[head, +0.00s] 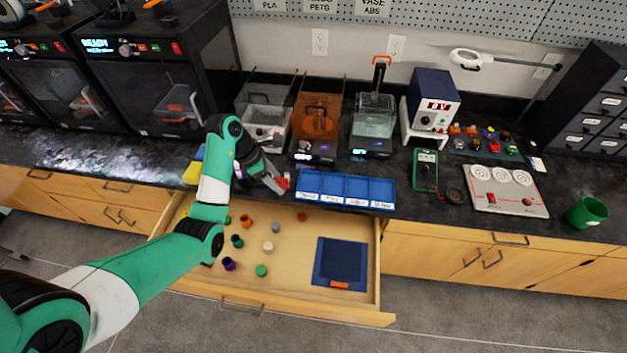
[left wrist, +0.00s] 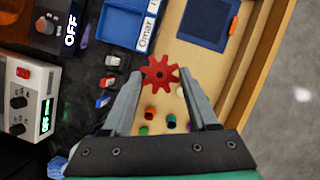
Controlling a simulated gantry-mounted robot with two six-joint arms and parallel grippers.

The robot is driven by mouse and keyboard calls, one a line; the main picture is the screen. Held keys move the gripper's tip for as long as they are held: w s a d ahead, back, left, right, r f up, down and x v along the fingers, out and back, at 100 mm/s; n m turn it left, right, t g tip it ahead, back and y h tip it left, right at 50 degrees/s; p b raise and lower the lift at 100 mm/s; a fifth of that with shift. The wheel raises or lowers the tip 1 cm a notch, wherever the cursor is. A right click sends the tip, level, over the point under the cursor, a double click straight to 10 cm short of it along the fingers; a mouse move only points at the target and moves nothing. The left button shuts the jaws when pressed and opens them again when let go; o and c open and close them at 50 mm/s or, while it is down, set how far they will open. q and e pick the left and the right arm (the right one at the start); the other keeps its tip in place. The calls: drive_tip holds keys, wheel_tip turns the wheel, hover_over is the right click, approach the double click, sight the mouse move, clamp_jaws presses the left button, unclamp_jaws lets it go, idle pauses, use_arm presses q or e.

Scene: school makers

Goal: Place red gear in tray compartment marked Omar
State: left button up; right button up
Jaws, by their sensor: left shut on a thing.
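My left gripper (head: 274,179) is shut on the red gear (head: 285,182), just left of the blue tray (head: 393,193). In the left wrist view the red gear (left wrist: 160,72) sits between the fingertips, with its teeth showing. The tray (left wrist: 118,39) has several compartments in a row, with white labels along its front edge. The label reading Omar (left wrist: 147,34) is at the tray end nearest the gear, the left end in the head view. The gear is apart from the tray. My right gripper is not in view.
An open drawer (head: 300,263) below the counter edge holds several small coloured pieces and a dark blue square item (head: 340,262). Machines stand behind the tray. A green meter (head: 426,170) lies to its right, and a green cup (head: 587,212) stands far right.

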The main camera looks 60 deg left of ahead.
use_arm(q)
drive_tip(key=w+a+f+b, duration=0.2)
drive_tip(key=w+f+b, duration=0.25)
drive_tip(key=b, duration=1.05)
approach(311, 183)
drive_tip(key=shift+w+d+f, duration=0.2)
drive_tip(key=shift+w+f, duration=0.15)
drive_tip(key=shift+f, duration=0.1)
drive_tip(key=shift+w+d+f, duration=0.25)
drive_tip(key=shift+w+f, duration=0.1)
drive_tip(key=shift+f, duration=0.15)
drive_tip(key=shift+w+a, duration=0.15)
drive_tip(key=shift+w, duration=0.15)
wheel_tip(311, 183, down, 3)
drive_tip(key=b, duration=0.3)
drive_tip(key=shift+w+a+f+b, duration=0.15)
drive_tip(key=shift+w+f+b, duration=0.05)
drive_tip(key=shift+b, duration=0.2)
drive_tip(key=shift+f, duration=0.2)
